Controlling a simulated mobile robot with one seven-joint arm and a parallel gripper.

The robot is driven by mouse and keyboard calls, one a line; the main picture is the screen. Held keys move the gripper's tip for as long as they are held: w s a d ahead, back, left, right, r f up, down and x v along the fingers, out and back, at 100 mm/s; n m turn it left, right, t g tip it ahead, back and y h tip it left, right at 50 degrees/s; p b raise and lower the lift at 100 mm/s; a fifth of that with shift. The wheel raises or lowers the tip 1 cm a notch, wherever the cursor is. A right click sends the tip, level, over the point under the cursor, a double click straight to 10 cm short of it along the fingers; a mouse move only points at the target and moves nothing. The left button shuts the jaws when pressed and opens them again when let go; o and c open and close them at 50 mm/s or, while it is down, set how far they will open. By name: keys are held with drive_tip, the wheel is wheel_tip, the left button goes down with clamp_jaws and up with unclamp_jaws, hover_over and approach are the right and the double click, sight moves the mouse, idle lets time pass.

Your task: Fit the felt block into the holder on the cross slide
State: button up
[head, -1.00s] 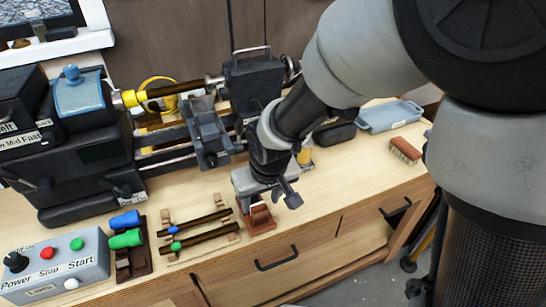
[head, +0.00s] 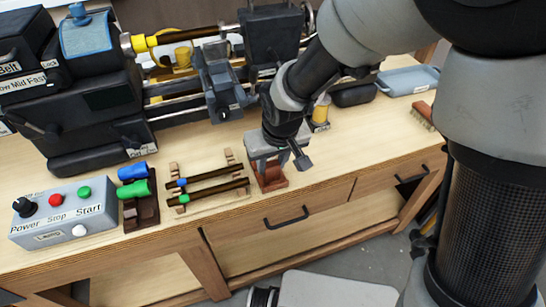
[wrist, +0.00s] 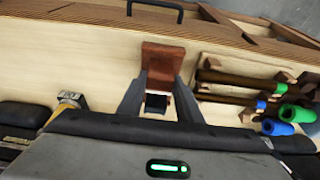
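My gripper (wrist: 157,84) points down over the table's front part, at a small red-brown stand (head: 270,177). In the wrist view its two fingers are apart, and the stand (wrist: 162,58) shows at and beyond their tips. A small dark block-like shape (wrist: 156,104) shows between the fingers; I cannot tell whether it is the felt block. No felt block can be made out for sure. The cross slide (head: 220,88) is on the black lathe, behind and left of my gripper. Its holder is too small to tell apart.
Left of the stand, two dark rods (head: 212,193) lie on wooden rests. Beyond them are a blue handle (head: 133,172), a green handle (head: 134,189) and the control box (head: 65,213). A grey tray (head: 408,80) and a brush (head: 423,113) lie right. The front right tabletop is clear.

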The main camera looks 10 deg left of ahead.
sight(271, 164)
drive_tip(key=shift+r, duration=0.1)
drive_tip(key=shift+c, duration=0.6)
drive_tip(key=shift+r+p, duration=2.5)
drive_tip(key=shift+r, duration=0.95)
